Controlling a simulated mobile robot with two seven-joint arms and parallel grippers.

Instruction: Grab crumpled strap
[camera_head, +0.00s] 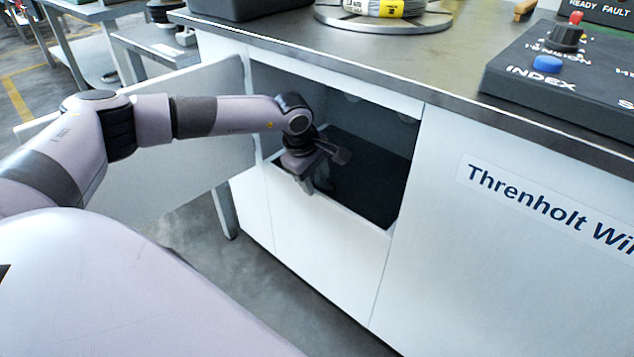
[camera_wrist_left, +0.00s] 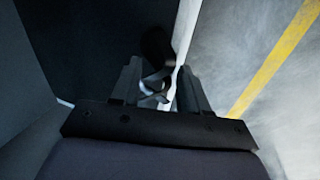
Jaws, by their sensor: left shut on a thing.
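My left gripper (camera_head: 326,160) is at the open compartment (camera_head: 372,165) in the white cabinet front, above its lower front edge. In the left wrist view the two fingers of the gripper (camera_wrist_left: 160,84) are shut on a small, crumpled strap (camera_wrist_left: 154,86). The strap shows light grey bent loops between the fingers, with a dark curled part beyond them. In the head view the strap is too dark and small to make out clearly. The compartment's inside is dark, and its floor is partly hidden by my gripper. My right gripper is in neither view.
A white door panel (camera_head: 200,118) stands open left of the compartment, behind my left arm. The worktop (camera_head: 330,40) overhangs above. A control box (camera_head: 570,75) and a wire coil (camera_head: 378,6) on a round plate stand on it. Floor is clear below the cabinet's left side.

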